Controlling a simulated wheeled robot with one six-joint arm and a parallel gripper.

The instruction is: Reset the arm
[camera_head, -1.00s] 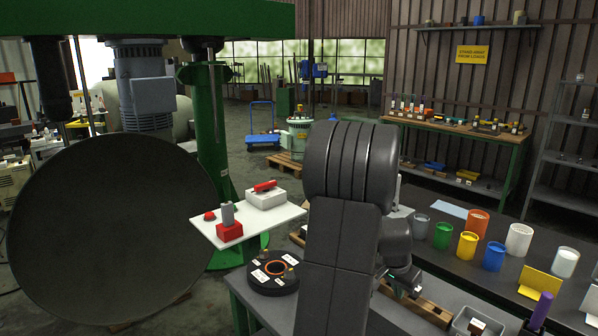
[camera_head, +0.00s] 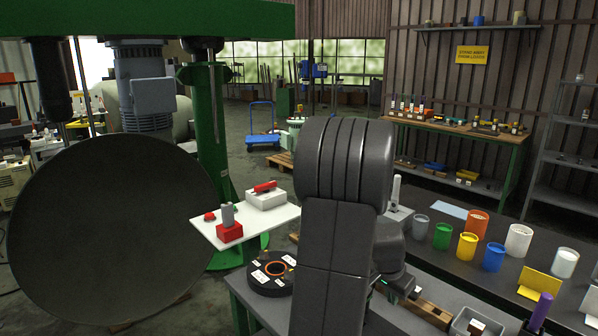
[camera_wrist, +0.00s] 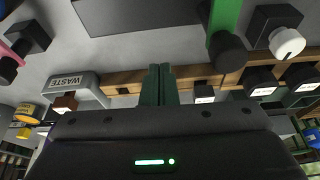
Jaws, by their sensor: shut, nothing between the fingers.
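My arm rises in the middle of the head view, and its thick dark links hide part of the bench behind them. My gripper (camera_wrist: 158,84) shows in the wrist view, its two dark green fingers together with nothing between them. The fingers point toward a wooden rack (camera_wrist: 125,82) that runs across that view, and they overlap it in the picture. I cannot tell the distance between them. In the head view the fingers are not clearly visible behind the arm.
A white shelf (camera_head: 275,222) holds a red-based device. A black round fixture (camera_head: 270,273) is on the bench. Coloured cups, including an orange one (camera_head: 477,225), stand on the dark table at right. A grey WASTE bin (camera_wrist: 75,83) lies left of the fingers. A large dark disc (camera_head: 110,230) fills the left.

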